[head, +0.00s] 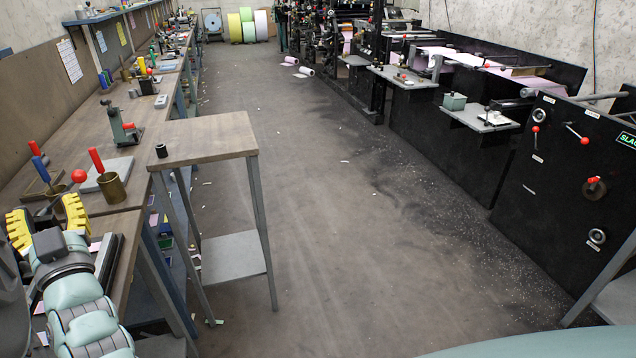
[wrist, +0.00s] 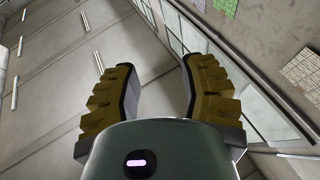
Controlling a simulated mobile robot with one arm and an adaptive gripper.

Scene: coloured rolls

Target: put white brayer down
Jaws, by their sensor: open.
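My gripper (head: 48,218) is at the lower left of the head view, over the near end of the long workbench (head: 118,205). Its yellow fingers stand apart, pointing up, with nothing between them. In the wrist view the gripper (wrist: 160,85) also shows spread and empty, with walls and ceiling lights beyond. I cannot make out a white brayer in either view. Part of the bench is hidden behind my gripper and arm.
A small side table (head: 212,136) with a black cylinder (head: 161,151) stands right of the bench. Dark machines (head: 470,150) line the right; the middle floor (head: 330,220) is mostly open.

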